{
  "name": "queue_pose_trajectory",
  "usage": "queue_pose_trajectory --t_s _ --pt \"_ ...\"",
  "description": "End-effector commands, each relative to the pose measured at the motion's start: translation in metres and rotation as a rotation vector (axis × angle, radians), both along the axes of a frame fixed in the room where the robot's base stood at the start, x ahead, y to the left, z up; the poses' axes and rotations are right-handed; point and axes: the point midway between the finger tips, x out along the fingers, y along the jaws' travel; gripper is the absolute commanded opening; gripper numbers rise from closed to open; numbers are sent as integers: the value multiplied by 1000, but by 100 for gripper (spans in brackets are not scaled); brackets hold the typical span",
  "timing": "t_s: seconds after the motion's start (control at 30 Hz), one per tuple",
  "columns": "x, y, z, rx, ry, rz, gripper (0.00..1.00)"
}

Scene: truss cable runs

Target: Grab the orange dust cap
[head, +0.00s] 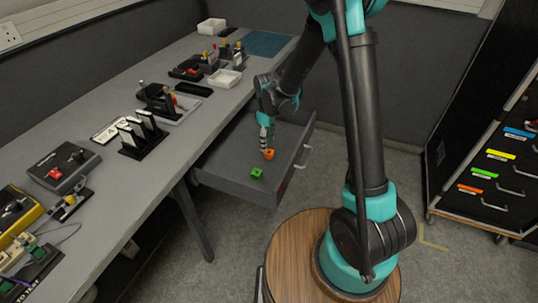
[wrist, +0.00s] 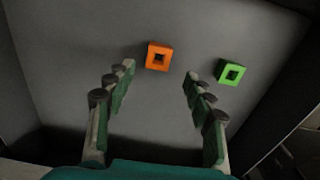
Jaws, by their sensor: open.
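The orange dust cap (head: 269,154) is a small square piece with a dark square hole, lying on the floor of an open grey drawer. In the wrist view the orange cap (wrist: 159,56) is just beyond my fingertips, between their lines and nearer the left finger. My gripper (head: 265,140) reaches down into the drawer close to the orange cap. In the wrist view my gripper (wrist: 158,72) is open, with nothing between its fingers. I cannot tell whether a finger touches the cap.
A similar green cap (wrist: 232,72) lies to the right of my right finger; the head view shows this green cap (head: 257,173) near the drawer's front. The drawer's walls (head: 225,184) surround both caps. The workbench (head: 140,95) above holds devices and trays.

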Motion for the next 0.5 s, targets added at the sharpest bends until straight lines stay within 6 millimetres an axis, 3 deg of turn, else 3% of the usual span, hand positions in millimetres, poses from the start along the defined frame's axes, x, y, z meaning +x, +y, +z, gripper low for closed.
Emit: queue_pose_trajectory --t_s 0.23,0.5 --pt "1 -2 -15 0 0 -1 53" --pt "2 -6 -49 0 0 0 53"
